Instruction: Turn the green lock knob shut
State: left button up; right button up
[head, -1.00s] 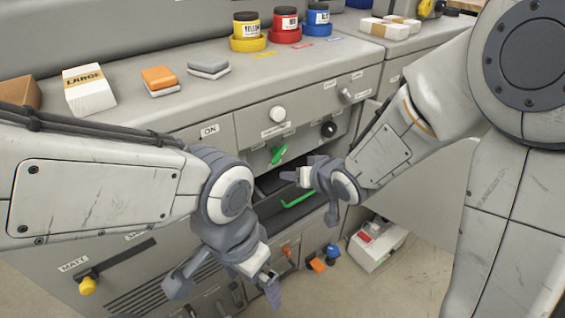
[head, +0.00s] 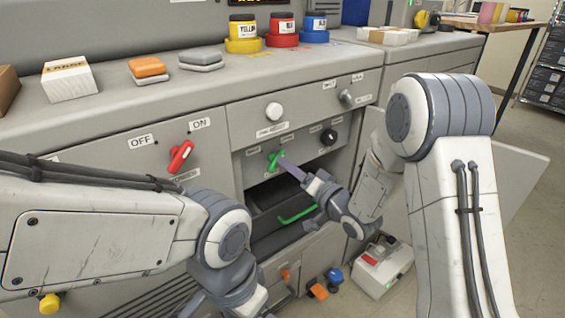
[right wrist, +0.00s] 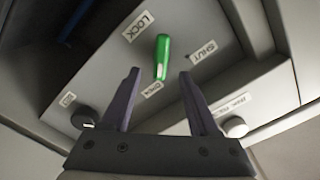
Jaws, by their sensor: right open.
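The green lock knob (head: 274,159) sits on the recessed panel above the dark slot of the grey machine. In the right wrist view the knob (right wrist: 162,57) is an upright bar among labels that read LOCK, SHUT and OPEN. A pale mark is on its lower end, near OPEN. My right gripper (right wrist: 159,76) is open, its two fingers on either side of the knob's lower end, with gaps visible. I cannot tell how far the tips are from the panel. My left arm's wrist is low in the head view, its fingers outside the frame.
A black knob (head: 329,137) and a white knob (head: 273,111) are near the green one. A red ON/OFF switch (head: 180,157) is to the left. A green handle (head: 298,213) is in the slot below. A white box (head: 380,266) stands on the floor.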

jog(key=shift+x, duration=2)
grip_shut()
